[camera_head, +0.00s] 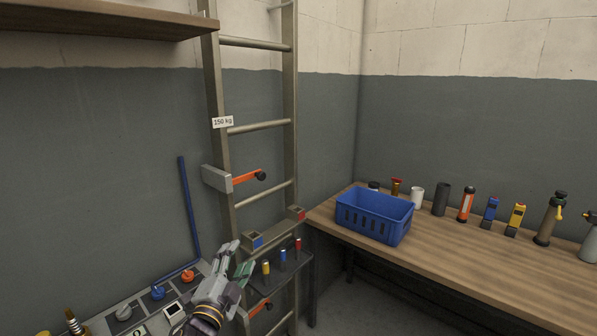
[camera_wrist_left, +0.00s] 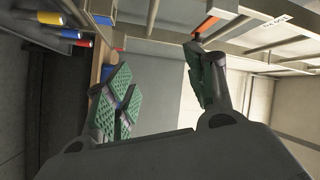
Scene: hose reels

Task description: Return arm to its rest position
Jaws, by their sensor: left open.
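My left gripper (camera_head: 236,262) is at the lower middle of the head view, in front of the ladder's lower part. In the left wrist view its two green-padded fingers (camera_wrist_left: 160,88) stand wide apart, with nothing between them. The fingers are beside the small shelf (camera_head: 283,275) that carries yellow, blue and red cylinders. My right arm and gripper are not in view.
A metal ladder (camera_head: 220,85) with orange-handled levers stands at the wall. A panel with knobs (camera_head: 124,312) lies left of my gripper. A blue crate (camera_head: 372,222) and several flashlights and cylinders stand on the wooden bench (camera_head: 470,262) at right. A wooden shelf (camera_head: 100,22) hangs at upper left.

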